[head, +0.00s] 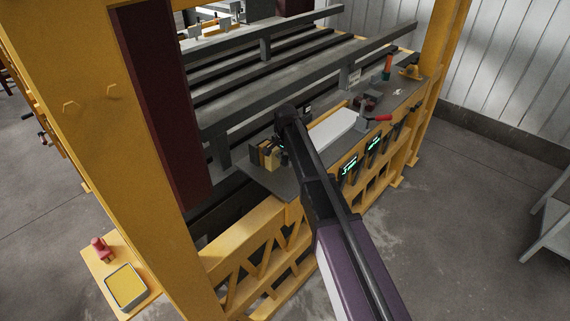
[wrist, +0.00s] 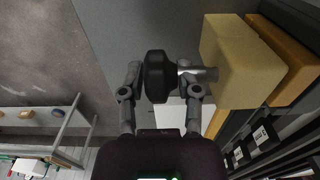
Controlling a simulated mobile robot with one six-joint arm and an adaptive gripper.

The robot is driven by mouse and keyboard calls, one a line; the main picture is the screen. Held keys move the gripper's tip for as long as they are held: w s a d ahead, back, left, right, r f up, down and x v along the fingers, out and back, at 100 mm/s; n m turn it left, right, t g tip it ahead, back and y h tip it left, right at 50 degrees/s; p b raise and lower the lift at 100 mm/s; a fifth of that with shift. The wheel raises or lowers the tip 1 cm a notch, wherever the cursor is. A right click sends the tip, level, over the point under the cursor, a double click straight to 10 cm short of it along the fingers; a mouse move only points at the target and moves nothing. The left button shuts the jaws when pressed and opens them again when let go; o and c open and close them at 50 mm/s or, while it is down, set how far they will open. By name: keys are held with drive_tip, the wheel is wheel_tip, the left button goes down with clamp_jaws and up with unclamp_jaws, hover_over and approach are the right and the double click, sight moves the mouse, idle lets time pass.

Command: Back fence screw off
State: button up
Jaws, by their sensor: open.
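The back fence screw shows in the wrist view as a black round knob (wrist: 155,77) on a short metal shank (wrist: 203,74). The shank runs into a tan block (wrist: 240,62), so the screw is still seated there. My gripper (wrist: 160,80) is open, with one finger on each side of the knob. I cannot tell whether the fingers touch it. In the head view my gripper (head: 283,143) is at the left end of the grey shelf, beside the tan block (head: 268,157), and my arm partly hides the screw.
On the grey shelf (head: 262,186) are a white plate (head: 335,128) and a red-handled clamp (head: 379,118). Long grey beams (head: 300,72) lie behind. A yellow post (head: 80,100) stands left. A side ledge at lower left holds a yellow-lined tray (head: 126,286) and a red object (head: 101,248).

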drive_tip(key=shift+f, duration=0.1)
idle(0.3)
clamp_jaws()
drive_tip(key=shift+t, duration=0.3)
drive_tip(key=shift+s+f+t+h+b, duration=0.15)
drive_tip(key=shift+t+h+b, duration=0.25)
drive_tip(key=shift+t+h, duration=0.3)
drive_tip(key=shift+f+t+h+b, duration=0.1)
drive_tip(key=shift+t+h+b, duration=0.85)
drive_tip(key=shift+t, duration=0.25)
drive_tip(key=shift+a+t+h+b, duration=0.1)
drive_tip(key=shift+t+h+b, duration=0.45)
drive_tip(key=shift+t+b, duration=0.3)
drive_tip(key=shift+r+t+h+b, duration=0.2)
drive_tip(key=shift+t+h+b, duration=0.05)
drive_tip(key=shift+h+b, duration=0.15)
drive_tip(key=shift+w+r, duration=0.1)
drive_tip(key=shift+w, duration=0.1)
